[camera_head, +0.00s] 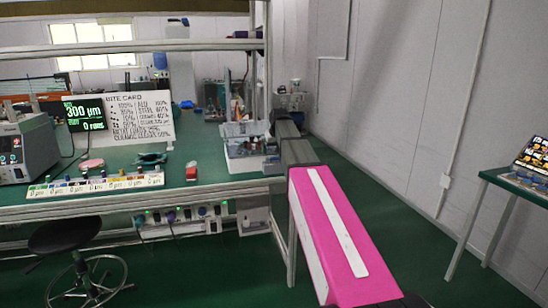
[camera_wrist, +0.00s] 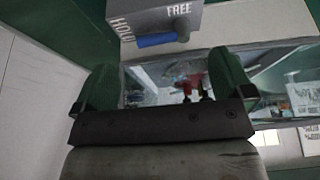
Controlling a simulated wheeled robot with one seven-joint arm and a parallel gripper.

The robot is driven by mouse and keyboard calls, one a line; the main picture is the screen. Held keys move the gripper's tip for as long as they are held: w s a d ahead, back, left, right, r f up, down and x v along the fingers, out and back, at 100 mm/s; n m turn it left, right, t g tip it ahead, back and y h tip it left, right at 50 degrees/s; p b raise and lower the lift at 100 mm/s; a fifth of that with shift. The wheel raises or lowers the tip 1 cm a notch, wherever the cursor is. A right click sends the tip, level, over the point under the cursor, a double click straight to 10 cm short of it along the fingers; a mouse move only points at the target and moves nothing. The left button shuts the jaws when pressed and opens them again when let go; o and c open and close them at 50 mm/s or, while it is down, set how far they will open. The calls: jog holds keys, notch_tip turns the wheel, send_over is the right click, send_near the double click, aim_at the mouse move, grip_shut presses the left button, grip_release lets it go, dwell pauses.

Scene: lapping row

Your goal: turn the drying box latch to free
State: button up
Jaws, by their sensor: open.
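The drying box latch shows in the wrist view as a blue lever (camera_wrist: 156,40) on a grey block (camera_wrist: 205,16). The lever lies nearly level and points left from its pivot, towards the word HOLD on the block's left side. The word FREE stands above the pivot. My gripper (camera_wrist: 167,68) is open, its two green fingers wide apart, with the lever beyond them and not touched. A clear, shiny panel (camera_wrist: 270,75) with a grey frame lies behind the fingers; I cannot tell whether it belongs to the drying box. The latch cannot be made out in the head view.
A green-topped bench (camera_head: 222,160) stands at the left, with a display sign (camera_head: 85,113), a grey machine (camera_head: 27,150) and a small-parts tray (camera_head: 245,130). A stool (camera_head: 70,235) stands before it. A side table (camera_head: 515,180) is at the right.

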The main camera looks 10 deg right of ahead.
aim_at(274, 163)
jog(key=shift+x, duration=2.25)
jog(key=shift+s, duration=0.1)
jog(key=c, duration=0.9)
